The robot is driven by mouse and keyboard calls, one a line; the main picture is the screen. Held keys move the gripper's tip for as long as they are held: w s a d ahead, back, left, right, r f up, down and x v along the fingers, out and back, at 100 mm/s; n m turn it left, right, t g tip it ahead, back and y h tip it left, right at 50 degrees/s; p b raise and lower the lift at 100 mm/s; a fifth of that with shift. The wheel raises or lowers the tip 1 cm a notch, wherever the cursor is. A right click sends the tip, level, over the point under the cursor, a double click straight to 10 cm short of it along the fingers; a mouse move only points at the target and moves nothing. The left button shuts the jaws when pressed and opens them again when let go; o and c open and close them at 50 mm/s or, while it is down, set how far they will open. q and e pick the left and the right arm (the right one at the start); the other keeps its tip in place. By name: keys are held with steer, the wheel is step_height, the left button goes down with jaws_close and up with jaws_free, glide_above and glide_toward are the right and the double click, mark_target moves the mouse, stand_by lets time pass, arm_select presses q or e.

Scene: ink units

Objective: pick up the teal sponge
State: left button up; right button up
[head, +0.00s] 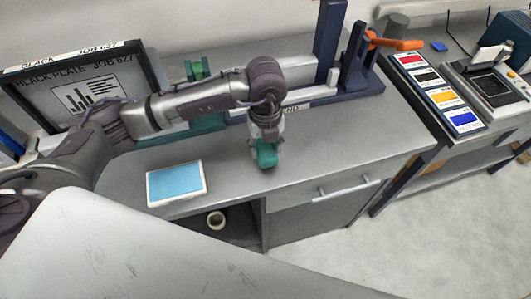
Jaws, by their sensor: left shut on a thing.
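The teal sponge (266,155) is near the middle of the head view, at the lower end of my left arm, over the grey bench top. My left gripper (266,143) points down and is shut on the sponge. The gripper hides the sponge's upper part. I cannot tell whether the sponge touches the bench. My right gripper is not in view.
A blue pad with a white border (176,184) lies at the bench's front left. A black-framed plate (75,88) stands behind my left arm. A dark blue stand with an orange handle (395,43) is at the back right. The bench's right part is clear.

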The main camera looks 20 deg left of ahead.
arm_select(q)
steer(key=s+d+r+b, duration=0.2)
steer(key=s+d+r, duration=0.5)
steer(key=d, duration=0.2)
steer(key=shift+d+r+b, duration=0.15)
steer(key=shift+r+b, duration=0.25)
